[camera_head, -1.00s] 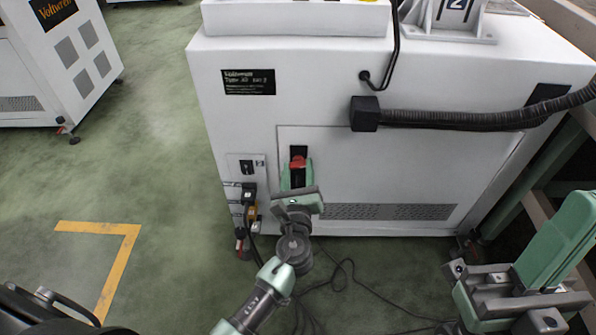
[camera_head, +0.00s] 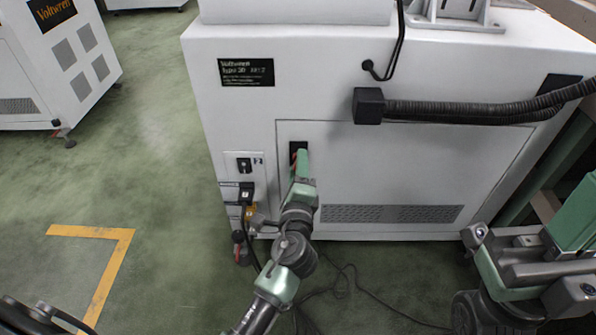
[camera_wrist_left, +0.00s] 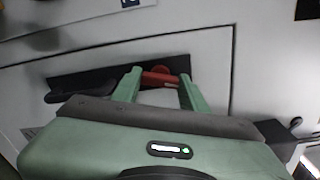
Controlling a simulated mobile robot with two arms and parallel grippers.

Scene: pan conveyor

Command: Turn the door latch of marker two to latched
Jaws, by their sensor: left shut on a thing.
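The door latch (camera_head: 293,158) of the white machine is a red handle in a black recess at the upper left of the door panel. In the head view my gripper covers most of it. In the left wrist view the red handle (camera_wrist_left: 160,78) sits between two green fingertips, in front of the dark recess (camera_wrist_left: 95,80). My left gripper (camera_head: 301,160) is shut on this handle, turned so that it shows nearly edge-on in the head view. The handle's exact angle is hard to tell.
Left of the door is a switch panel (camera_head: 245,166) with plugs and a cable (camera_head: 253,238) hanging to the floor. Loose cables (camera_head: 345,285) lie on the green floor. Open floor lies to the left.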

